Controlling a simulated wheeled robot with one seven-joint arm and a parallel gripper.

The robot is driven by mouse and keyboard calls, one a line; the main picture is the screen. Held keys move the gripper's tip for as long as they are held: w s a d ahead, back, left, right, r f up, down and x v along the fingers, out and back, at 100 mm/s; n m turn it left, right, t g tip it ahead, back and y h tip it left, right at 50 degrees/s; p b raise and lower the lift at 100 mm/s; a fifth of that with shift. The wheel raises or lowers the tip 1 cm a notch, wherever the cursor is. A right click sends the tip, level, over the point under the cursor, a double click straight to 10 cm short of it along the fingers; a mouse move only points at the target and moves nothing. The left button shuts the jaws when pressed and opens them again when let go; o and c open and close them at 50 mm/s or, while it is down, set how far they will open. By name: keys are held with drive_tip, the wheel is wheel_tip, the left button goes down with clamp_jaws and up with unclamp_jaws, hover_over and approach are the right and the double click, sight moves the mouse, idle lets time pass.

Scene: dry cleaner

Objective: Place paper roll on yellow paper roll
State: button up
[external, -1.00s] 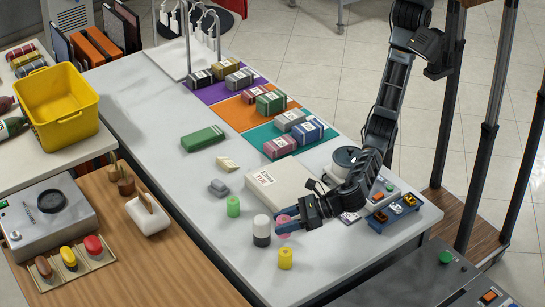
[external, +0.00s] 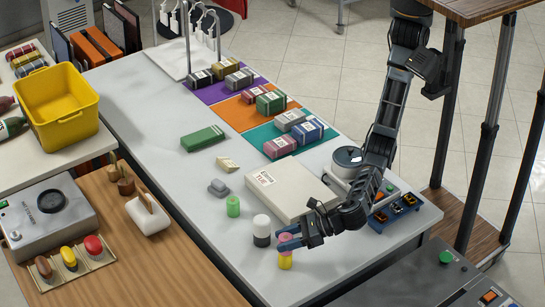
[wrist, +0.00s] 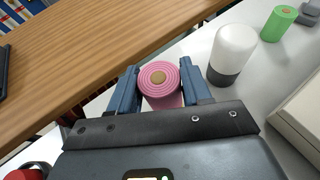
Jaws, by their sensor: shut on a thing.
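The pink paper roll (wrist: 160,82) is upright between the blue fingers of my gripper (wrist: 160,90) in the wrist view. My gripper (external: 287,240) is shut on it near the front of the white table in the external view. The pink roll (external: 285,240) shows there directly above the yellow paper roll (external: 285,261). The yellow roll stands upright on the table. I cannot tell whether the two rolls touch. In the wrist view the yellow roll is hidden below the pink one.
A white and black cylinder (external: 261,231) stands close left of my gripper, with a green roll (external: 233,206) beyond it. A large pale box (external: 285,188) lies behind. The table's front edge is near.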

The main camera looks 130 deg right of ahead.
drive_tip(key=shift+f, duration=0.1)
drive_tip(key=o, duration=1.1)
drive_tip(key=shift+c, duration=0.2)
drive_tip(key=shift+s+a+r, duration=0.15)
drive_tip(key=shift+s+r, duration=0.05)
drive_tip(key=v, duration=1.1)
drive_tip(key=shift+s, duration=0.25)
drive_tip(key=shift+a, duration=0.1)
